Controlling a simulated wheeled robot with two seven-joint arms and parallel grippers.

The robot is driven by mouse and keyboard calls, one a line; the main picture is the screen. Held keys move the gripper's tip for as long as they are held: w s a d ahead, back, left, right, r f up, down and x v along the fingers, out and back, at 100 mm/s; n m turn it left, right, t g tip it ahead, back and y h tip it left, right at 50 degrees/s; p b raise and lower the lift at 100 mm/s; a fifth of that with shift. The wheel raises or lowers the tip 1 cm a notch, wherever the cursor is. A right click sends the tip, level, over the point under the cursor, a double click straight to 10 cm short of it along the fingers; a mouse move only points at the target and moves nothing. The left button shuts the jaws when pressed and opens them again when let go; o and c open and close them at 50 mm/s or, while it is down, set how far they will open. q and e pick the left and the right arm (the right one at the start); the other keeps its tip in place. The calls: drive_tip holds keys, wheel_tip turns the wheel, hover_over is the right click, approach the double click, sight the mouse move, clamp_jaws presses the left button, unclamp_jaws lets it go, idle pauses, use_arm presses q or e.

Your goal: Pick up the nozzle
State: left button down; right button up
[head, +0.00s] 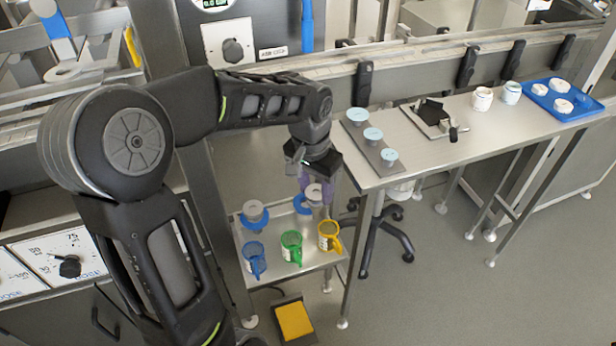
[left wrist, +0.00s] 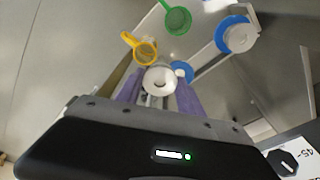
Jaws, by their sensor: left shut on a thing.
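My left gripper (head: 314,190) reaches down over the small steel side shelf (head: 290,262). Its purple fingers are shut on a pale grey-white nozzle (left wrist: 160,79). A blue ring (head: 301,206) shows just beside and below the fingers, and part of it shows in the left wrist view (left wrist: 182,69). I cannot tell whether the nozzle still touches the ring. A second grey nozzle (head: 253,210) stands in another blue ring at the left of the shelf; it also shows in the left wrist view (left wrist: 236,36). My right gripper is not in view.
Blue (head: 254,262), green (head: 291,247) and yellow (head: 329,236) handled cups stand along the shelf front. The steel table (head: 480,140) at right holds a grey tray (head: 358,139) of blue-topped pieces, a clamp (head: 435,118), white jars and a blue tray (head: 583,112). A yellow pedal (head: 294,320) lies below.

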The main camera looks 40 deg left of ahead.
use_arm(q)
drive_tip(key=s+d, duration=0.6)
drive_tip(key=d, duration=0.3)
drive_tip(key=shift+s+d+b, duration=0.35)
drive_tip(key=shift+d+b, duration=0.05)
